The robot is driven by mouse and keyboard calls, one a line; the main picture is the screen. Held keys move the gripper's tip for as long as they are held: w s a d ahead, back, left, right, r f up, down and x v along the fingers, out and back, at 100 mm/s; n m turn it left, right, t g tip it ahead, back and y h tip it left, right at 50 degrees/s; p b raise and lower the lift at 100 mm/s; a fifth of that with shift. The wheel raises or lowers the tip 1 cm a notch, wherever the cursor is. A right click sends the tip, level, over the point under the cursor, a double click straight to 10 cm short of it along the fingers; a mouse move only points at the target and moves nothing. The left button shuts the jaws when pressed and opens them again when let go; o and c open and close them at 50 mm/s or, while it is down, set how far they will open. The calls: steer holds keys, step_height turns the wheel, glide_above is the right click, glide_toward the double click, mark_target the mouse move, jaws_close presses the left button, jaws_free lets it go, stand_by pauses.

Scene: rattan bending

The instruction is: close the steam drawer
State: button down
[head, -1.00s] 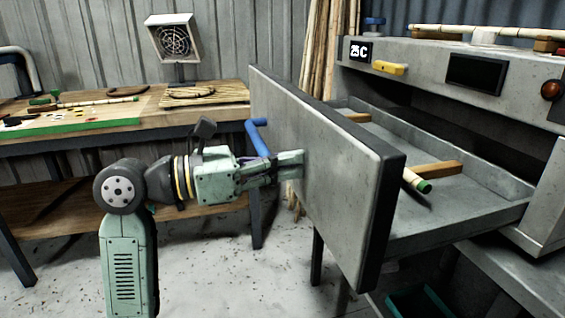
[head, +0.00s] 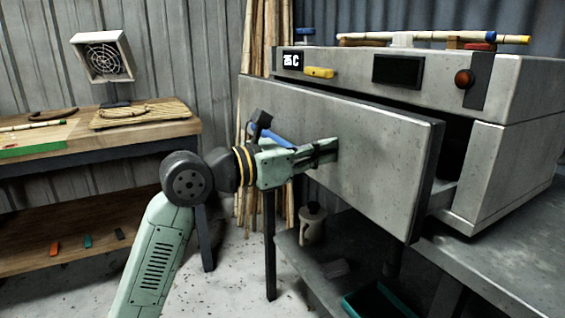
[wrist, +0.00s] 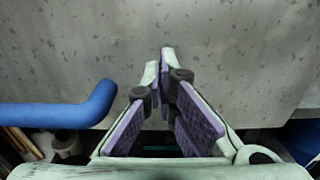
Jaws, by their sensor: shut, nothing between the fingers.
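The steam drawer's grey front panel (head: 370,155) stands a little out from the grey steam box (head: 520,100), with a dark gap at its right side. The drawer's inside is hidden behind the panel. My gripper (head: 328,150) is shut and empty, its fingertips at the panel's outer face, apparently touching it. In the wrist view the closed fingertips (wrist: 164,62) meet the grey panel (wrist: 230,45). The blue handle (head: 268,133) is partly hidden behind my gripper; in the wrist view the blue handle (wrist: 60,112) lies left of the fingers, not gripped.
A workbench (head: 150,130) with a rattan mat stands at the left. Bamboo poles (head: 268,40) lean on the wall behind. A lower shelf (head: 340,275) holds a pot (head: 313,222) and a teal tray (head: 378,302). A red lamp (head: 464,79) is on the box.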

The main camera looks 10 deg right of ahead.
steer(key=x, duration=0.9)
steer(key=shift+w+r, duration=0.1)
steer(key=shift+a, duration=0.1)
